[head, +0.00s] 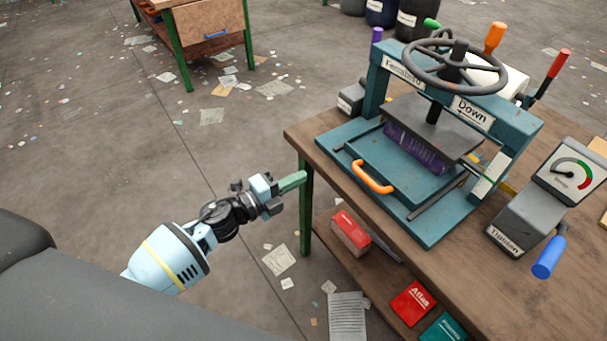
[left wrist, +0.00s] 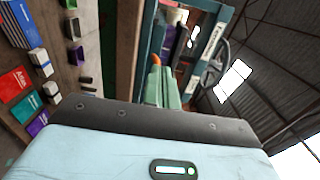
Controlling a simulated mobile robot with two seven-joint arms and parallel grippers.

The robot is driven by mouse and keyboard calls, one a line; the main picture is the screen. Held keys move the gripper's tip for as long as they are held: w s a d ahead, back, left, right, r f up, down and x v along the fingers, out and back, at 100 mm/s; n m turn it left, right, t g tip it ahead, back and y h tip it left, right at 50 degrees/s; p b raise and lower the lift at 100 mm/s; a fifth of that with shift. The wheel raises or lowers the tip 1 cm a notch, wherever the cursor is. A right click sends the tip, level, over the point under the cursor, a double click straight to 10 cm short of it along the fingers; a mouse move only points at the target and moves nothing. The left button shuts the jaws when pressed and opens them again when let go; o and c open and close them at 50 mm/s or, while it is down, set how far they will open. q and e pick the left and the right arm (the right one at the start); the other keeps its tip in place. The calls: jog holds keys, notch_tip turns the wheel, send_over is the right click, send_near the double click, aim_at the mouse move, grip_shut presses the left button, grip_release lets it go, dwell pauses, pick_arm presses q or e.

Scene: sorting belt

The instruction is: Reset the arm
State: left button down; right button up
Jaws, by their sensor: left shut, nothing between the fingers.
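My left gripper (head: 293,181) is shut and empty, with its green fingers together. It is in the air just left of the wooden table (head: 292,134), near the table's left corner. My left arm comes in from the lower left of the head view. In the left wrist view the shut green fingers (left wrist: 163,82) point toward the blue-green press. My right gripper is not in view.
The blue-green press (head: 410,221) with an orange handle (head: 372,177) and a dark handwheel (head: 455,62) stands on the table. A grey gauge box (head: 522,215) stands to its right. Books (head: 411,303) lie on the lower shelf. Papers litter the open floor to the left.

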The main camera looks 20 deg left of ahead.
pick_arm(q)
jog(key=shift+s, duration=0.1)
